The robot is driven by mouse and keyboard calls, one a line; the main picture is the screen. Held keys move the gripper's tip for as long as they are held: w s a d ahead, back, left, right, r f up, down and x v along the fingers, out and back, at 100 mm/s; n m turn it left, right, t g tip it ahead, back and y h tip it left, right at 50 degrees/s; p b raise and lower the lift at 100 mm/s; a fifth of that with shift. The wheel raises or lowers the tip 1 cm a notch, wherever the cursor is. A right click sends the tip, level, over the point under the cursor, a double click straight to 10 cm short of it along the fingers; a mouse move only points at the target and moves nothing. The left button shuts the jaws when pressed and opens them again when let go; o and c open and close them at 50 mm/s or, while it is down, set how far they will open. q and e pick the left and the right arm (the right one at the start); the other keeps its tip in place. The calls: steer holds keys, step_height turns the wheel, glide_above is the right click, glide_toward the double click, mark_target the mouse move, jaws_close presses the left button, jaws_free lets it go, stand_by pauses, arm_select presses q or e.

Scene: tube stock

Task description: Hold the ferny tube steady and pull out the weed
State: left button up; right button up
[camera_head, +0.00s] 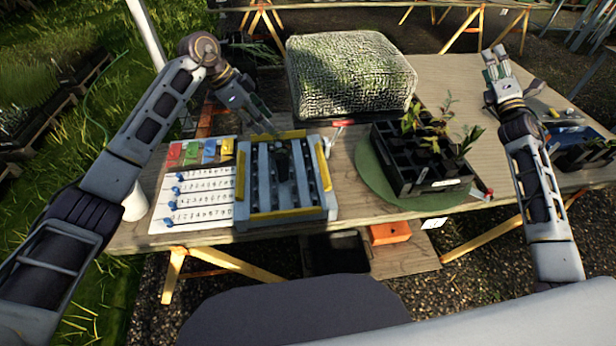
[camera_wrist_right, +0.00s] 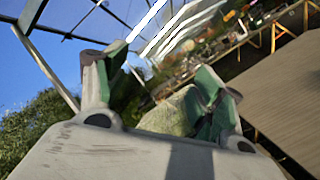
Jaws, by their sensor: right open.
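A black cell tray (camera_head: 408,185) stands on a green round mat (camera_head: 368,170) right of the middle of the table. Several small plants (camera_head: 440,115) grow in its right-hand cells. One leafy plant (camera_head: 468,140) leans at its right edge. I cannot tell which is ferny or which is the weed. My left gripper (camera_head: 266,122) hangs over the back of a grey rack, well left of the tray; its fingers are too small to judge. My right gripper (camera_head: 494,54) is open and empty, raised beyond and right of the tray. Its spread fingers show in the right wrist view (camera_wrist_right: 160,85).
The grey rack (camera_head: 312,205) with yellow bars holds a dark tube (camera_head: 280,147). Left of it lies a numbered white board (camera_head: 190,212) with coloured tags. A large mesh-textured block (camera_head: 350,75) stands behind. Small trays (camera_head: 585,155) sit at far right. Bare tabletop (camera_head: 440,75) lies behind the tray.

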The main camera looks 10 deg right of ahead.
steer(key=w+a+r+n+y, duration=0.15)
steer(key=a+n+y, duration=0.25)
steer(key=a+n, duration=0.4)
steer(key=w+a+n+y, duration=0.2)
steer(key=a+n+y, duration=0.3)
steer(key=a, duration=0.5)
steer(key=s+a+f+n+g+y, duration=0.1)
steer(key=a+f+n+g+y, duration=0.1)
steer(key=a+f, duration=0.5)
steer(key=a+f+n+g+y, duration=0.15)
steer(key=a+f, duration=0.25)
steer(key=a, duration=0.7)
steer(key=s+a+f+n+y, duration=0.1)
steer(key=s+a+f, duration=0.2)
steer(key=a, duration=0.4)
steer(key=s+a+f+n, duration=0.1)
steer(key=s+a+f, duration=0.15)
steer(key=a, duration=0.35)
steer(key=m+g+h, duration=0.1)
steer(key=g+h, duration=0.1)
steer(key=h, duration=0.1)
glide_toward(284, 166)
steer(key=shift+s+d+r+t, duration=0.2)
steer(key=shift+d+r+t, duration=0.05)
steer(key=shift+d, duration=0.05)
steer(key=shift+s+a+f+m+h, duration=0.25)
steer(key=shift+s+f+h, duration=0.15)
steer(key=shift+s, duration=0.15)
steer(key=shift+w, duration=0.1)
steer(key=shift+x, duration=6.8)
